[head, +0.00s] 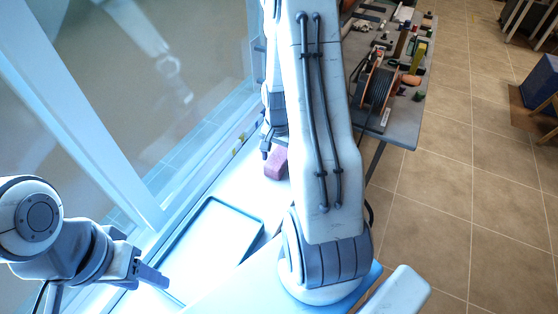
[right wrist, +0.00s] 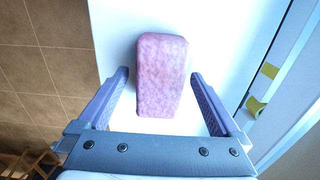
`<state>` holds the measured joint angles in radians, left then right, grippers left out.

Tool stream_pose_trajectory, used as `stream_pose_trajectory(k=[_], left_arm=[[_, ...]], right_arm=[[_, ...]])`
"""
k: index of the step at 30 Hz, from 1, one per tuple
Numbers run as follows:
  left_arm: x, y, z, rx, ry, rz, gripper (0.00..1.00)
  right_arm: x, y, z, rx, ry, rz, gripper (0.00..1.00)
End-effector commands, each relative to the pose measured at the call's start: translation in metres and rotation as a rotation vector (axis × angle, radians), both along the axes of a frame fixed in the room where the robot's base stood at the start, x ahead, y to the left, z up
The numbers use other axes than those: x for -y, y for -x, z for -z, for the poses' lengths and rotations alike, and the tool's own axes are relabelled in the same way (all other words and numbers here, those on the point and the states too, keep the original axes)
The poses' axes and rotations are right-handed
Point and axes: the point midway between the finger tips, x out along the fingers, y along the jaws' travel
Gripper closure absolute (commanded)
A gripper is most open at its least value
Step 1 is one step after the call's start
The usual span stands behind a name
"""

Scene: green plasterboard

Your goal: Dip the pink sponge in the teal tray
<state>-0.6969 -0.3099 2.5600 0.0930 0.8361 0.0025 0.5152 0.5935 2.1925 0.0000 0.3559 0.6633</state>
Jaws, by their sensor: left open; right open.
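The pink sponge (head: 275,163) stands on the white surface beyond the tray in the head view. In the right wrist view the sponge (right wrist: 160,75) lies between the two fingers, with a gap on both sides. My right gripper (head: 268,147) is open at the sponge, partly hidden by my right arm; its fingers also show in the right wrist view (right wrist: 160,88). The teal tray (head: 179,234) lies nearer, with a dark rim and a bright, washed-out inside. My left gripper (head: 150,274) is open and empty, close to the tray's near left side.
A tall window frame (head: 95,110) runs along the left of the white surface. Small yellow-green pieces (right wrist: 262,88) lie by the frame. A grey table (head: 398,128) with a cable reel (head: 377,84) and clutter stands at the back right. Tiled floor lies open on the right.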

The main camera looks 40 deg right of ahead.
Motion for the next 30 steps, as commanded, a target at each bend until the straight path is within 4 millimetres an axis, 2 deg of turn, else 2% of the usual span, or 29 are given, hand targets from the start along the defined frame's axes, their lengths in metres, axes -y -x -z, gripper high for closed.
stream_pose_trajectory(k=[1,5,6,8,20,23,27,30], left_arm=[[0.000,0.000,0.000,0.000,0.000,0.000,0.50],[0.000,0.000,0.000,0.000,0.000,0.000,0.50],[0.000,0.000,0.000,0.000,0.000,0.000,0.50],[0.000,0.000,0.000,0.000,0.000,0.000,0.50],[0.000,0.000,0.003,0.000,0.000,0.000,0.50],[0.000,0.000,0.006,0.000,0.000,0.000,0.50],[0.000,0.000,0.015,0.000,0.000,0.001,0.50],[0.000,0.000,0.022,0.000,0.000,0.001,0.50]], right_arm=[[0.000,0.000,0.000,0.000,0.000,0.000,0.00],[0.000,0.000,0.000,0.000,0.000,0.000,0.50],[0.000,0.000,0.000,0.000,0.000,0.000,0.65],[0.000,0.000,0.000,0.000,0.000,0.000,0.86],[0.001,-0.001,-0.007,0.004,0.002,0.000,0.86],[0.001,-0.001,-0.017,0.006,0.003,0.000,0.86],[0.001,-0.002,-0.044,0.010,0.006,0.000,0.86],[0.006,0.026,-0.055,0.006,0.003,0.005,0.86]])
